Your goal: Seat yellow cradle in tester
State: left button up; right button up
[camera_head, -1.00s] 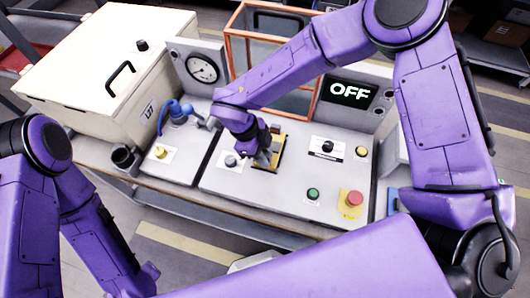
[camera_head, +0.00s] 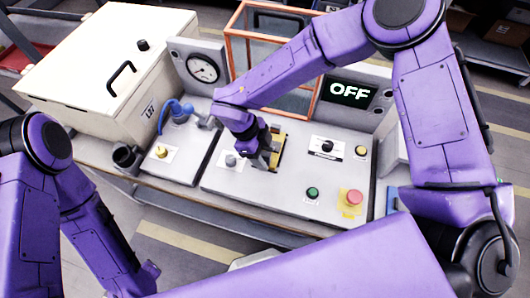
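The yellow cradle (camera_head: 280,140) shows as a small yellow piece at the tester's slot, just right of my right gripper. The tester (camera_head: 235,187) is a grey panel with knobs and buttons on the bench. My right gripper (camera_head: 266,162) points down at the slot, right beside or on the cradle. Its fingers are small and partly hidden by the wrist, so I cannot tell whether they are closed on the cradle or whether it is fully seated. My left arm (camera_head: 85,205) hangs at the lower left; its gripper is out of view.
A display (camera_head: 349,93) reads OFF. An orange-framed clear guard (camera_head: 231,50) stands behind the slot. A cream box (camera_head: 95,75), a gauge (camera_head: 203,68) and a blue hose (camera_head: 166,112) are at left. Green (camera_head: 312,191) and red (camera_head: 354,197) buttons sit in front.

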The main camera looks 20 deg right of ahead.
jog(key=shift+w+a+r, duration=0.15)
jog(key=shift+r, duration=0.15)
jog(key=b+v, duration=0.2)
jog(key=v, duration=0.8)
